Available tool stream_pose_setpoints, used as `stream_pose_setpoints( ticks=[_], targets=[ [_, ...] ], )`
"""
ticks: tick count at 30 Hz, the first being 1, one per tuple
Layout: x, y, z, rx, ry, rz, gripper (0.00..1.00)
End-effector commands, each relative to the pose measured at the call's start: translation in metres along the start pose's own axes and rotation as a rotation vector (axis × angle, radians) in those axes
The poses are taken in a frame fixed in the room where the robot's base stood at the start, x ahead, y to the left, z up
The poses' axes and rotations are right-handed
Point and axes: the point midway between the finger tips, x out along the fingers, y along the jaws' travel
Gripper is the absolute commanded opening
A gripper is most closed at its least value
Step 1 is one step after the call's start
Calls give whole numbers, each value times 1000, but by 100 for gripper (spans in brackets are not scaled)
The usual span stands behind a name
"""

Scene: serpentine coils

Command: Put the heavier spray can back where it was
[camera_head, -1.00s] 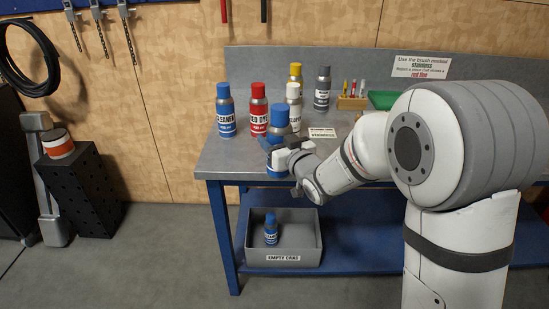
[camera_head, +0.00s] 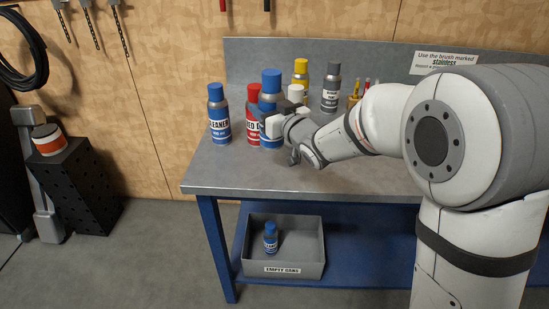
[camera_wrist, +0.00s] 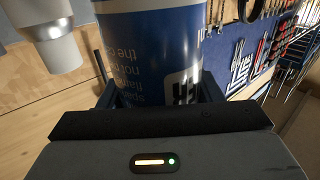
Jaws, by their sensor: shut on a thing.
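My gripper (camera_head: 276,124) is shut on a blue-capped spray can with a blue and white label (camera_head: 269,92). I hold it upright in front of the red can, partly hiding it; I cannot tell whether its base touches the bench. In the wrist view the held can (camera_wrist: 152,50) fills the space between my fingers, its label text inverted. A second blue-capped can marked CLEANER (camera_head: 219,115) stands on the bench at the left. A third, smaller-looking blue can (camera_head: 270,238) stands in the grey bin marked EMPTY CANS.
The grey bin (camera_head: 300,262) sits on the blue lower shelf. The bench's front left is clear.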

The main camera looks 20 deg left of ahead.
Motion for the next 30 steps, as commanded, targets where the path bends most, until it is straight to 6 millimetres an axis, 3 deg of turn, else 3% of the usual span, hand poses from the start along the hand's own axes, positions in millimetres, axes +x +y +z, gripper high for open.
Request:
stream_pose_setpoints(
  ticks=[7, 21, 30],
  targets=[
    [0, 0, 44, 2, -3, 0, 0],
    [0, -1, 95, 2, -1, -1, 0],
    [0, -2, 98, -1, 2, -2, 0]
  ],
)
